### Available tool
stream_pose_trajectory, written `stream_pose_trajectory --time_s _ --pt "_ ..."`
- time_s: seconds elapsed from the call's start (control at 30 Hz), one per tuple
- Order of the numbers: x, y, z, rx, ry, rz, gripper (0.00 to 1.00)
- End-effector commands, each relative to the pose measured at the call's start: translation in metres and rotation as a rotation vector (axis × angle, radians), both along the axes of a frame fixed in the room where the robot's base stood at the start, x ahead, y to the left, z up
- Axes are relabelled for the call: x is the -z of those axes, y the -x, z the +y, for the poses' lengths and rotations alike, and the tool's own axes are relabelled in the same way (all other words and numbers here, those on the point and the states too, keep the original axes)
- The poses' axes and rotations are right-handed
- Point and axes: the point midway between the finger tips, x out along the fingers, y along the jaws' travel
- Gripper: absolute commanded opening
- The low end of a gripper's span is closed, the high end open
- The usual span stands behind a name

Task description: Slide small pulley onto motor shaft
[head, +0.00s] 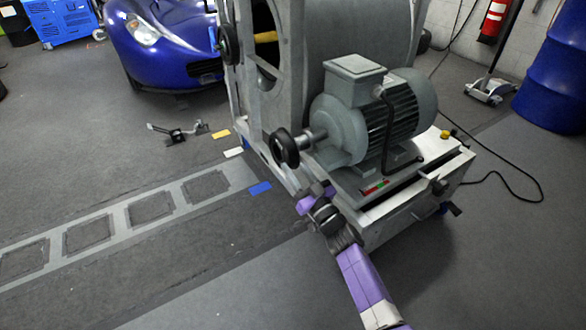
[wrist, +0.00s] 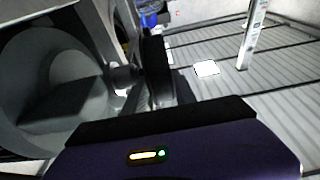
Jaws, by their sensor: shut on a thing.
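The grey motor (head: 372,115) stands on a pale base, its shaft (head: 313,135) pointing left. The small pulley (head: 285,149), a black wheel, is in line with the shaft at its left end. In the wrist view, the pulley (wrist: 158,70) stands edge-on to the right of the shaft (wrist: 122,77) and motor face (wrist: 45,90). They appear to meet, but I cannot tell how far the pulley is on. My purple gripper (head: 308,201) is below the pulley. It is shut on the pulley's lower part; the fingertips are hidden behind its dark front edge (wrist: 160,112).
A grey upright frame (head: 300,60) with a large drum stands directly behind the motor. A black cable lies on the floor at right. A blue car (head: 165,40), blue barrel (head: 555,80) and floor jack (head: 490,90) are farther back. The floor at left is mostly clear.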

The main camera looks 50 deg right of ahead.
Motion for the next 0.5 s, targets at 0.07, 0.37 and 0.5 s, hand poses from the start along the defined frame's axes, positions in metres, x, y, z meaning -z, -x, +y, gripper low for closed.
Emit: stream_pose_trajectory --time_s 0.07,0.37,0.5 --pt "-0.003 0.000 -0.003 0.000 0.002 -0.004 0.00" --pt "-0.003 0.004 -0.014 0.001 0.001 -0.004 0.00" --pt "-0.003 0.005 -0.018 0.000 0.001 -0.004 0.00"
